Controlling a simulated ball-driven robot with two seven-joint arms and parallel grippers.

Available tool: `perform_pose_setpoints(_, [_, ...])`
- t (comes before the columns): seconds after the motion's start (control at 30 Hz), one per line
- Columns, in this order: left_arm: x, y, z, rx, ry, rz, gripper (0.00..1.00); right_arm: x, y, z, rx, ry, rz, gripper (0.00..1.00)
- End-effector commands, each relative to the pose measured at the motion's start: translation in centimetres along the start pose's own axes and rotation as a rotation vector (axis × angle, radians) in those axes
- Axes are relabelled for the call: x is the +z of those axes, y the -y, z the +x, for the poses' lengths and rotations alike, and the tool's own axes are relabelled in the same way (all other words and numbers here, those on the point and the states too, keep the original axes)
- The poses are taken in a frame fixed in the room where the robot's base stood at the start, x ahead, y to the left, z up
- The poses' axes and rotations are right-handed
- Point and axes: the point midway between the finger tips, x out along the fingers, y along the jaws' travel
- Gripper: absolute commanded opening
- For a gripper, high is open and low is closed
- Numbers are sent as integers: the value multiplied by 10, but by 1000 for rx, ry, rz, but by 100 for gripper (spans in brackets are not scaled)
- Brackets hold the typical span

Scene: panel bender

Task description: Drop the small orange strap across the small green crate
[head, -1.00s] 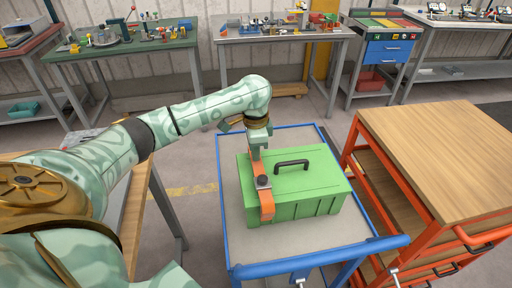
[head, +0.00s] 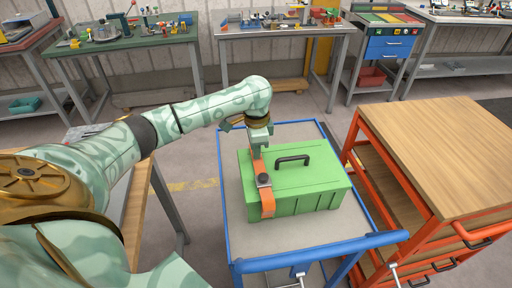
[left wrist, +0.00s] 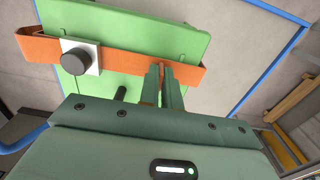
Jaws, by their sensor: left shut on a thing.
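The small green crate (head: 315,187) with a black lid handle sits on a blue-framed trolley. The orange strap (head: 267,205) lies along the left part of its lid, with its near end hanging down the front. A dark knob on a pale buckle sits on the strap. In the left wrist view the strap (left wrist: 125,58) spans the crate lid (left wrist: 150,25), and its ends reach past both lid edges. My left gripper (head: 257,150) is shut on the strap near its far end; its fingers (left wrist: 163,72) pinch it there. My right gripper is not in view.
The blue trolley (head: 230,225) has bare top around the crate. An orange-framed wooden cart (head: 435,150) stands close on the right. A wooden-topped table (head: 137,205) is on the left under my arm. Workbenches (head: 285,30) line the back wall.

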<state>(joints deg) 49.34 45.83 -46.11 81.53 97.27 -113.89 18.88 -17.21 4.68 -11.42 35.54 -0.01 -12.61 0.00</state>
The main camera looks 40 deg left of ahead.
Motion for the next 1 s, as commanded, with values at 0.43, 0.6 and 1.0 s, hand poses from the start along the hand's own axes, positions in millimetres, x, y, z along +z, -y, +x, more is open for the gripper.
perform_pose_setpoints(0.43, [0,0,2,0,0,1,13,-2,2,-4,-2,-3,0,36])
perform_pose_setpoints(0.6, [0,0,2,0,0,1,30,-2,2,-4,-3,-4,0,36])
perform_pose_setpoints(1.0, [0,0,-33,-3,-3,1,30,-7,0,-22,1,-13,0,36])
